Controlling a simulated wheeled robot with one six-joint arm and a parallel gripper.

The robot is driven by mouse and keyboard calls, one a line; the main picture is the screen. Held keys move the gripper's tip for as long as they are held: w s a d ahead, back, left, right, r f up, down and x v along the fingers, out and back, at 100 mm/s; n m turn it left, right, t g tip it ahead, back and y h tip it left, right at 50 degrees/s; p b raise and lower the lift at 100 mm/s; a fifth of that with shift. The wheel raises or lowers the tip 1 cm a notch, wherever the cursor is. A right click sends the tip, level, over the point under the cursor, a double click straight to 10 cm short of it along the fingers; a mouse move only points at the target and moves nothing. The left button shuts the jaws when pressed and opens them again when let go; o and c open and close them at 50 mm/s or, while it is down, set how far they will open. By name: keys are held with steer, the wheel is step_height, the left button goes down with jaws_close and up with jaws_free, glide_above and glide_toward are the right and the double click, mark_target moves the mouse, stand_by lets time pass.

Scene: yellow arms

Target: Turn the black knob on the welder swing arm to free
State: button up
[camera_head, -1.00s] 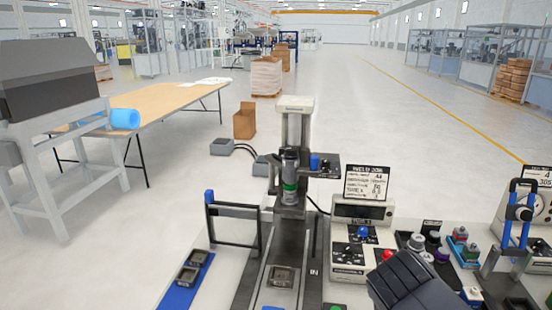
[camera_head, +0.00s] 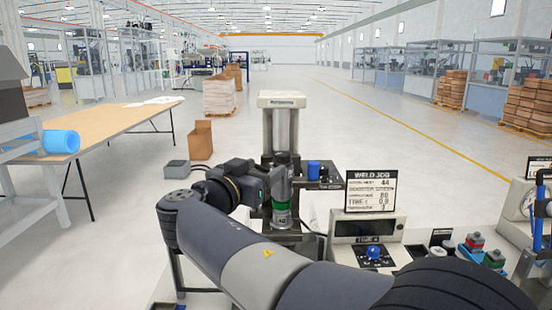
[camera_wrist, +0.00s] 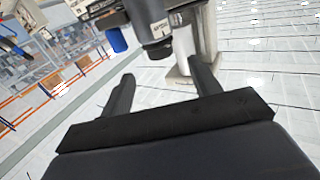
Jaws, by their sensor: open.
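The welder (camera_head: 281,101) has a light grey column and a dark cylindrical head with a green band (camera_head: 282,203). A dark arm with a label (camera_head: 328,184) sticks out to the right of the head and has a blue cylinder (camera_head: 313,169) beside it. I cannot pick out the black knob for certain. My gripper (camera_wrist: 163,82) is open and empty. In the wrist view the head's lower end (camera_wrist: 157,47) and the column (camera_wrist: 207,30) lie beyond its fingertips. In the head view my arm's end is close to the head's left side; contact cannot be told.
A control box (camera_head: 366,233) with a "WELD JOB" sign (camera_head: 371,191) and a blue knob (camera_head: 374,252) stands right of the welder. Further right are coloured buttons (camera_head: 475,242). My arm hides much of the bench front. A wooden table (camera_head: 118,124) stands at left.

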mark_target(278, 160)
steer(key=p+x, duration=0.1)
steer(key=x, duration=0.6)
steer(key=shift+w+d+p, duration=0.15)
steer(key=shift+w+p, duration=0.2)
steer(key=shift+c, duration=0.2)
steer(key=c, duration=1)
